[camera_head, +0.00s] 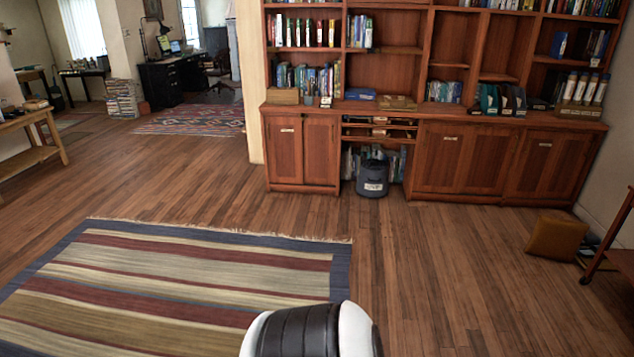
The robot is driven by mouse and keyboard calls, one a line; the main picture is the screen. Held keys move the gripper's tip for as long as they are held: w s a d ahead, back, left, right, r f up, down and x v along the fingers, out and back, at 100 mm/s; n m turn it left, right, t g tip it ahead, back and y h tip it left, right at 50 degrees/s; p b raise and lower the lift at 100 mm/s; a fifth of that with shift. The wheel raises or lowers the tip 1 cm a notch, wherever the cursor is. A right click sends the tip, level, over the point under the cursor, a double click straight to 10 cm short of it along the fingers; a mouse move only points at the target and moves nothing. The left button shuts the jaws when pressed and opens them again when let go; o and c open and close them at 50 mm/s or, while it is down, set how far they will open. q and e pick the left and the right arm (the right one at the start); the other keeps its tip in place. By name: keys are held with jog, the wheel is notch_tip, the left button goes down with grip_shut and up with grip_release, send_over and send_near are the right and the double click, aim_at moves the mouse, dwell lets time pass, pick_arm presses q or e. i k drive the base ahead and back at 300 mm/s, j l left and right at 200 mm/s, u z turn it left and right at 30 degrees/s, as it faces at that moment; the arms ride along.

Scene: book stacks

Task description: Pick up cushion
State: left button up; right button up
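A brown-orange cushion (556,237) sits tilted on the wooden floor at the right, in front of the bookcase's right end. It stands apart from the bookcase, with small dark items beside it on its right. A black and white rounded part, likely mine, shows at the bottom edge, far from the cushion. Neither of my grippers is in view.
A wooden bookcase (470,160) lines the back wall, with a dark bin (372,178) in its middle gap. A wooden cart or table (621,262) stands at the right edge. A striped rug (190,270) lies at the left. The floor (450,280) before the cushion is clear.

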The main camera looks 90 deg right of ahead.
aim_at(557, 239)
jog(key=z, duration=4.35)
jog(key=i+u, duration=0.3)
jog(key=i, duration=2.75)
jog(key=i+j+z, duration=0.1)
jog(key=i, duration=0.95)
